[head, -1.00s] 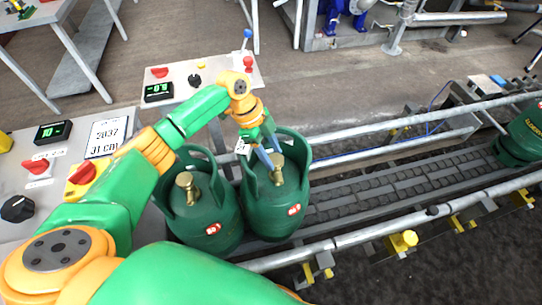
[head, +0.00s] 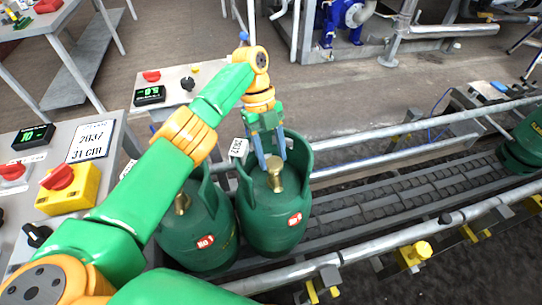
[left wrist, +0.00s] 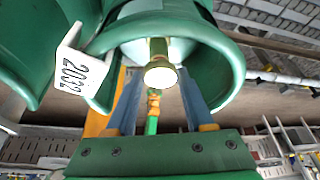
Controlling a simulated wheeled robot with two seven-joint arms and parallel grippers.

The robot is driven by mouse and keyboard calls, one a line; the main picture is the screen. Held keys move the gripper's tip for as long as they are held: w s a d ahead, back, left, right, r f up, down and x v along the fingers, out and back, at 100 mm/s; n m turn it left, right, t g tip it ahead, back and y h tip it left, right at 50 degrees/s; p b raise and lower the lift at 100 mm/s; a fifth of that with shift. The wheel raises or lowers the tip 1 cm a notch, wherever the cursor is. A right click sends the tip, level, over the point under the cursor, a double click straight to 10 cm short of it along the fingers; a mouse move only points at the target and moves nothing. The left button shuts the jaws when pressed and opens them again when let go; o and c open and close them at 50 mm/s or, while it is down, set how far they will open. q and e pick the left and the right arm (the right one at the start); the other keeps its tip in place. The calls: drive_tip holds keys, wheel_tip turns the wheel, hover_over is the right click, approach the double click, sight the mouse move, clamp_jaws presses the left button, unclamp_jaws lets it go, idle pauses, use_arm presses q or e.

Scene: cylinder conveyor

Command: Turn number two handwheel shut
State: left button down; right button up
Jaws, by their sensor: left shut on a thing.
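Two green gas cylinders stand side by side on the conveyor, a left one (head: 198,236) and a right one (head: 276,215). Each has a brass valve inside an open collar and a red-and-white label that seems to read No 1. My left gripper (head: 272,160) reaches down into the right cylinder's collar, shut on its brass valve top (head: 276,181). In the left wrist view the blue fingers stand either side of the brass valve (left wrist: 160,72); the exact contact is partly hidden. The left cylinder's valve (head: 182,203) is partly behind my arm. My right gripper is not in view.
A white number tag (head: 238,149) hangs at the right cylinder's collar. Guard rails (head: 398,246) run along the conveyor. Control boxes with red knobs (head: 58,177) and a paper sheet (head: 91,142) stand at the left. The conveyor is clear toward another cylinder (head: 527,143).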

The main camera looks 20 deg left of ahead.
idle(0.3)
use_arm(q)
drive_tip(key=shift+c, duration=1.4)
unclamp_jaws()
